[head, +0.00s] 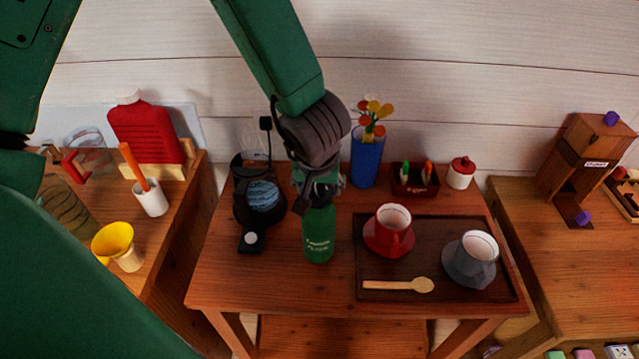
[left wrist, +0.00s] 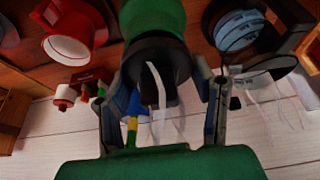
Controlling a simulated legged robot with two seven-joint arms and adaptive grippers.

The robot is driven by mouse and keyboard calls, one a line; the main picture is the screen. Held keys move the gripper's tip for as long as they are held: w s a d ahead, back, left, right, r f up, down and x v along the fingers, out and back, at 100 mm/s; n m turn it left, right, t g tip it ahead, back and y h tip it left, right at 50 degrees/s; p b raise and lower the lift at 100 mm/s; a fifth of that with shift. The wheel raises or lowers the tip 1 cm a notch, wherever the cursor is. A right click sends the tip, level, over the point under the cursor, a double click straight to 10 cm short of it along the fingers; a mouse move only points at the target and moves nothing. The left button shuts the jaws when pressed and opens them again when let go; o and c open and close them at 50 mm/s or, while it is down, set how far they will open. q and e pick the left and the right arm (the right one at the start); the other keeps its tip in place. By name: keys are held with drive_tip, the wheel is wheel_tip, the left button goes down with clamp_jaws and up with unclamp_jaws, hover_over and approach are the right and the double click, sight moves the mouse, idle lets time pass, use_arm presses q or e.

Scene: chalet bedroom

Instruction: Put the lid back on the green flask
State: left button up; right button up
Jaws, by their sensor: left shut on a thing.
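The green flask (head: 319,238) stands upright on the wooden table, left of the dark tray. My left gripper (head: 316,198) is directly above it, pointing down, and hides its top in the head view. In the left wrist view the green flask (left wrist: 152,14) is at the top, and the black lid (left wrist: 155,58) is between the fingers of my left gripper (left wrist: 168,78). The gripper is shut on the lid, which lines up with the flask's mouth. I cannot tell whether the lid is seated. My right gripper is not in view.
A black round device (head: 258,205) stands close left of the flask. The dark tray (head: 440,290) to the right holds a red cup (head: 390,238), a grey cup (head: 470,265) and a wooden spoon (head: 400,286). A blue vase (head: 366,160) stands behind. The table front is clear.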

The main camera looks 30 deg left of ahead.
use_arm(q)
drive_tip(key=shift+p, duration=0.45)
idle(0.6)
drive_tip(key=o, duration=1.1)
drive_tip(key=shift+o, duration=0.2)
drive_tip(key=o, duration=0.5)
drive_tip(key=shift+c, duration=0.2)
wheel_tip(320, 180, up, 5)
drive_tip(key=p, duration=0.6)
drive_tip(key=shift+r, duration=1)
